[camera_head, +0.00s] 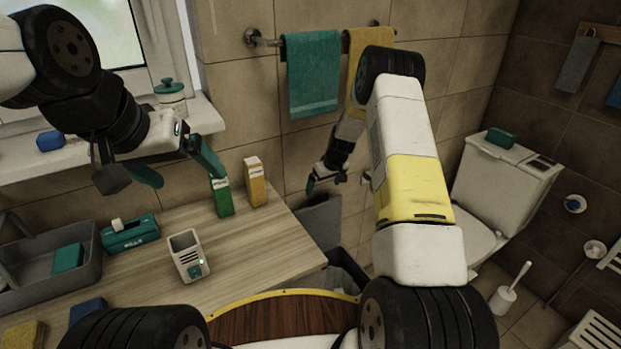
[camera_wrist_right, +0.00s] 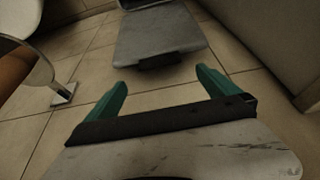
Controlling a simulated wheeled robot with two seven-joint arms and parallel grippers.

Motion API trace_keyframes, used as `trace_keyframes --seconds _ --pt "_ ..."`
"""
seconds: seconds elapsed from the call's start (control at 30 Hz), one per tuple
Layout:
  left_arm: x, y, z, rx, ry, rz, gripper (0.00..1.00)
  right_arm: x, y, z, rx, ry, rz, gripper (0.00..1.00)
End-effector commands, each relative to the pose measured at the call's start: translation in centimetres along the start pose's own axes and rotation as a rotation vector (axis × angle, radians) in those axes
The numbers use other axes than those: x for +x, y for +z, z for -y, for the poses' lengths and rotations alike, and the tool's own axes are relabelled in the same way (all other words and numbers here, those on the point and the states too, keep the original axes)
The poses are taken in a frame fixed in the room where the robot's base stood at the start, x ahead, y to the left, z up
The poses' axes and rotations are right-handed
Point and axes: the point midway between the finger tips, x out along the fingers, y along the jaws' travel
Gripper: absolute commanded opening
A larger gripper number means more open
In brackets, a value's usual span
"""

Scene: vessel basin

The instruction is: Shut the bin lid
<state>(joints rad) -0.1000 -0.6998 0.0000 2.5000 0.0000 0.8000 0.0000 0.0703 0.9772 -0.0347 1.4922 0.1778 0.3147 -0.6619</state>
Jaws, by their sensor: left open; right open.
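The bin (camera_head: 343,272) stands on the floor past the right end of the counter, its dark inside partly showing. Its grey lid (camera_head: 320,222) is raised, standing up at the back of the bin. My right gripper (camera_head: 338,182) is open and empty, just above the lid's upper edge. In the right wrist view, its two teal fingers (camera_wrist_right: 162,80) are spread apart with nothing between them. A grey panel with a dark tab (camera_wrist_right: 162,35) lies beyond them; I cannot tell if it is the lid. My left gripper (camera_head: 180,167) is open and empty above the counter.
The wooden counter (camera_head: 258,242) carries a grey toaster-like holder (camera_head: 187,252), two cartons (camera_head: 222,196) and a grey tray (camera_head: 38,262). Towels (camera_head: 313,75) hang on the wall behind my right arm. A toilet (camera_head: 480,215) and brush (camera_head: 508,290) stand at right.

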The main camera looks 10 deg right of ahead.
Motion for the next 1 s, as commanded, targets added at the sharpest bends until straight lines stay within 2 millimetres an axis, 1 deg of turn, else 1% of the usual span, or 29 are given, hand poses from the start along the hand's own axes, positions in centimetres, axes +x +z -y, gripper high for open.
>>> trace_keyframes --seconds 0.17,0.3,0.4,0.5,0.63,0.87,0.97,1.0 --pt "0.0 0.0 0.0 0.0 0.0 0.0 0.9 2.3 0.1 0.0 -0.002 0.0 0.002 1.0" --pt "0.0 0.0 0.0 0.0 0.0 0.0 0.9 4.6 0.1 0.1 0.0 -0.001 0.002 1.0" --pt "0.0 0.0 0.0 0.0 0.0 0.0 0.9 6.0 0.1 0.0 0.0 0.0 0.002 1.0" --pt "0.0 0.0 0.0 0.0 0.0 0.0 0.9 7.0 0.1 0.0 -0.001 0.0 0.001 1.0" --pt "0.0 0.0 0.0 0.0 0.0 0.0 0.9 7.6 0.1 0.0 -0.001 0.0 0.001 1.0" --pt "0.0 0.0 0.0 0.0 0.0 0.0 0.9 7.6 0.0 0.0 0.0 0.0 0.001 1.0" --pt "0.0 0.0 0.0 0.0 0.0 0.0 0.9 7.6 0.1 0.0 0.0 0.0 0.001 0.82" --pt "0.0 0.0 0.0 0.0 0.0 0.0 0.9 7.6 0.0 0.0 0.0 0.0 0.001 0.74"
